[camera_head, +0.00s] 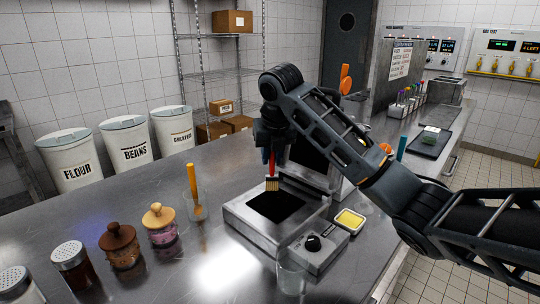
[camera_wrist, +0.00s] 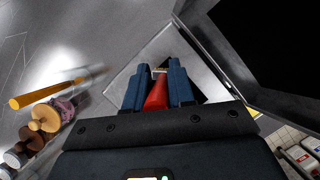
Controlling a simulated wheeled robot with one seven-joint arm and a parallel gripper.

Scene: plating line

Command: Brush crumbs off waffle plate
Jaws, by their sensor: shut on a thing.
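My gripper (camera_head: 270,155) is shut on the red handle of a brush (camera_head: 271,184), which hangs upright with its tan bristles down. In the wrist view the red handle (camera_wrist: 156,97) sits between the blue fingers. The waffle iron (camera_head: 240,210) stands open on the counter. Its dark square waffle plate (camera_head: 280,206) lies under the brush. The bristles are over the plate's back-left part; I cannot tell whether they touch it. My arm partly hides the raised lid (camera_head: 312,153). I cannot make out any crumbs on the plate.
A knob box (camera_head: 318,249), a clear glass (camera_head: 291,275) and a small yellow-filled dish (camera_head: 349,220) stand in front and right of the iron. A cup with an orange-handled tool (camera_head: 192,180) and several jars (camera_head: 159,223) stand left.

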